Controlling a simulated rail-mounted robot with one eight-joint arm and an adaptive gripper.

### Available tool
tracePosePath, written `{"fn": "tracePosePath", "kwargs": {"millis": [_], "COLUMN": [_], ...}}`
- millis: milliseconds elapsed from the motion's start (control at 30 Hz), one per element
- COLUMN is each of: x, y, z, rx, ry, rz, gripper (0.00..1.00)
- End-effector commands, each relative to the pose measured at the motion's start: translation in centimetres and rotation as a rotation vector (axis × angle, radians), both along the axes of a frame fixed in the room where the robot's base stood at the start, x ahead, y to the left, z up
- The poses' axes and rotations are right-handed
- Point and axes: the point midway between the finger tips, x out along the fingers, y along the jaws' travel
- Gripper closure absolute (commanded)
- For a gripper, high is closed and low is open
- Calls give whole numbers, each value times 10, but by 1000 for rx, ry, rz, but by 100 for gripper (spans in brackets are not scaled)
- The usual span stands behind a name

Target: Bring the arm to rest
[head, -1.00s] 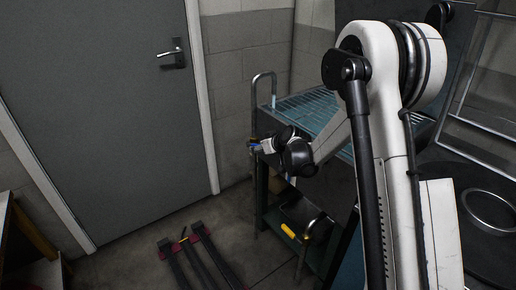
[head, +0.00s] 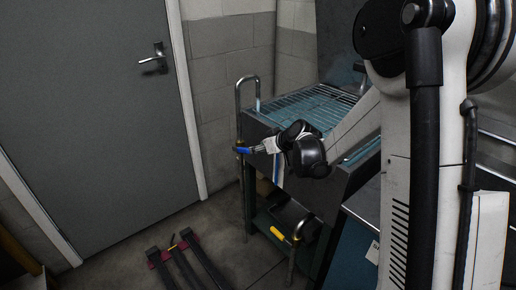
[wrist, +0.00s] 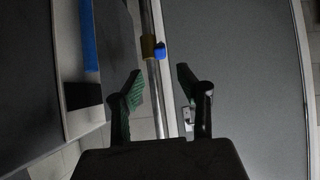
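My gripper (wrist: 160,88) is open in the wrist view, its two green-padded fingers apart with nothing held between them. A metal upright post with a brass collar and blue clip (wrist: 155,50) stands beyond the fingertips, in line with the gap. In the head view my gripper (head: 262,148) is small, at the near left corner of the blue-green wash table (head: 345,158), close to the table's metal rail (head: 240,110). I cannot tell from there whether it touches the rail. My arm runs from the right side down to it.
A grey door (head: 90,110) fills the left. Dark forks with red parts (head: 185,265) lie on the floor at lower left. A yellow-handled tool (head: 280,236) sits on the table's lower shelf.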

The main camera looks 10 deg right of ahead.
Motion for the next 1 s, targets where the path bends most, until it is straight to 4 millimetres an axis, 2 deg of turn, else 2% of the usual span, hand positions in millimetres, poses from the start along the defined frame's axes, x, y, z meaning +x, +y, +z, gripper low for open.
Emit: {"fn": "tracePosePath", "kwargs": {"millis": [233,367,700,1000], "x": [-1,-13,-84,-159], "y": [1,3,9,11], "z": [2,19,94,145], "rx": [1,-1,-10,-22], "ry": [3,17,107,178], "rz": [-1,-11,-81,-158], "gripper": [65,65,65,65]}}
